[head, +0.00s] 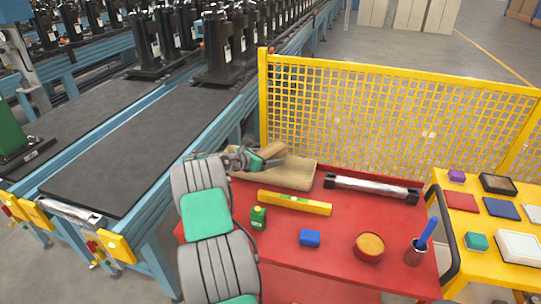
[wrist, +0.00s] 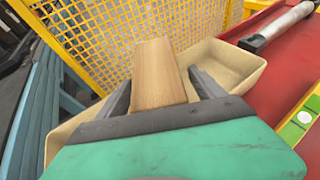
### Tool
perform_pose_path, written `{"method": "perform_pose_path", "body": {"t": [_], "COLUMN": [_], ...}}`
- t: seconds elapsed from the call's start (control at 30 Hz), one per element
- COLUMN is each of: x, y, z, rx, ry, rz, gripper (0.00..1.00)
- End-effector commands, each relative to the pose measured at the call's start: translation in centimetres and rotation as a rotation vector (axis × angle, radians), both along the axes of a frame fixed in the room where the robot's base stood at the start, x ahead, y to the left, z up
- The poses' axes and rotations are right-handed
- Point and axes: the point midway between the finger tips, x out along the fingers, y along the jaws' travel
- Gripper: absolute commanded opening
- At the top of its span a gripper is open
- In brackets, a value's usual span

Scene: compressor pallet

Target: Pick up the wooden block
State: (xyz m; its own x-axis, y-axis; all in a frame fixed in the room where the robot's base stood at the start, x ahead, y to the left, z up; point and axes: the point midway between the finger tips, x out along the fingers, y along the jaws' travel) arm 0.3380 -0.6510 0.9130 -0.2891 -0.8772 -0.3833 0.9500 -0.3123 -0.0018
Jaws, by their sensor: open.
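The wooden block (wrist: 160,76) is a light brown rectangular piece. In the wrist view it stands out between the two dark fingers of my gripper (wrist: 160,92), its near end reaching the gripper's front edge. The fingers are open, one on each side of the block; I cannot tell whether either touches it. In the head view my gripper (head: 268,160) is over a beige tray (head: 300,178) at the table's back left, and the block (head: 272,150) shows just beyond the fingers, partly hidden by them. The tray also shows behind the block in the wrist view (wrist: 235,68).
The red table (head: 285,262) also holds a yellow level (head: 294,203), a green bottle (head: 258,217), a blue block (head: 310,238), a round container (head: 369,246), a red cup (head: 415,252) and a metal tube (head: 372,189). A yellow mesh fence (head: 400,115) stands behind.

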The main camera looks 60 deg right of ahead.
Motion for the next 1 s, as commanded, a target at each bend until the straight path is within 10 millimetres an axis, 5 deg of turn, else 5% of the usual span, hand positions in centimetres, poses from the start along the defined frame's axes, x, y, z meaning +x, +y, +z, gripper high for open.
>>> {"method": "perform_pose_path", "body": {"t": [0.33, 1.0], "x": [-0.35, -0.37], "y": [-1.52, -1.49], "z": [-0.60, -0.59], "rx": [-0.002, -0.001], "ry": [-0.002, -0.001], "rz": [0.002, 0.001], "gripper": [0.78, 0.23]}}
